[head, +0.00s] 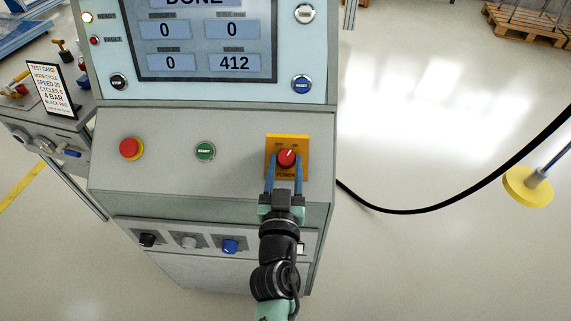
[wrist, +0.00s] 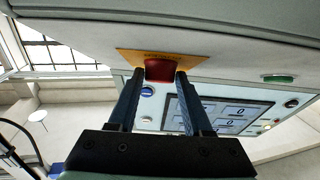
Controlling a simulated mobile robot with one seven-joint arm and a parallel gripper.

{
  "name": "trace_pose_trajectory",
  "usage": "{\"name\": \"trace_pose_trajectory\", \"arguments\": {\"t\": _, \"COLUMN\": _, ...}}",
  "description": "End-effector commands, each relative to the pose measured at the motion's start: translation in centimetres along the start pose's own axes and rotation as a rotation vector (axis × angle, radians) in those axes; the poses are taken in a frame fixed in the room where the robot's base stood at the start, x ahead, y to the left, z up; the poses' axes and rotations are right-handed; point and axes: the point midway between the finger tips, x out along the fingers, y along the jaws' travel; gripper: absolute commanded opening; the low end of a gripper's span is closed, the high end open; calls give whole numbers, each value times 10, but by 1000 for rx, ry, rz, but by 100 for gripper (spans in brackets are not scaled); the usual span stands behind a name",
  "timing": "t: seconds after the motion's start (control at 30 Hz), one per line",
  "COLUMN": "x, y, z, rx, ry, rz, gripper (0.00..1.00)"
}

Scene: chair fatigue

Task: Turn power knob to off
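The red power knob (head: 286,158) sits on a yellow plate (head: 273,143) at the right of the sloped panel. Its white mark points up and to the right, toward the "ON" side; "POWER" is printed below. My gripper (head: 284,166) reaches up to it from below with its two blue fingers apart, one on each side of the knob. In the wrist view the red knob (wrist: 160,70) lies between the fingertips of my gripper (wrist: 160,76), with narrow gaps. Contact with the knob cannot be made out. The gripper looks open and holds nothing.
On the same panel are a red mushroom button (head: 131,148) and a green start button (head: 205,151). The screen (head: 205,45) above reads "DONE" and 412. Black, grey and blue knobs (head: 230,246) are below. A black cable (head: 430,208) curves at the right over clear floor.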

Motion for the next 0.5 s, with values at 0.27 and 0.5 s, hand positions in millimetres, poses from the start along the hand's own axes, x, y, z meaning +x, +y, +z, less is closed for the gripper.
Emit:
{"name": "trace_pose_trajectory", "arguments": {"t": 0.27, "x": 0, "y": 0, "z": 0, "rx": 0, "ry": 0, "rz": 0, "gripper": 0}}
{"name": "trace_pose_trajectory", "arguments": {"t": 0.5, "x": 0, "y": 1, "z": -3, "rx": -9, "ry": 0, "rz": -11, "gripper": 0}}
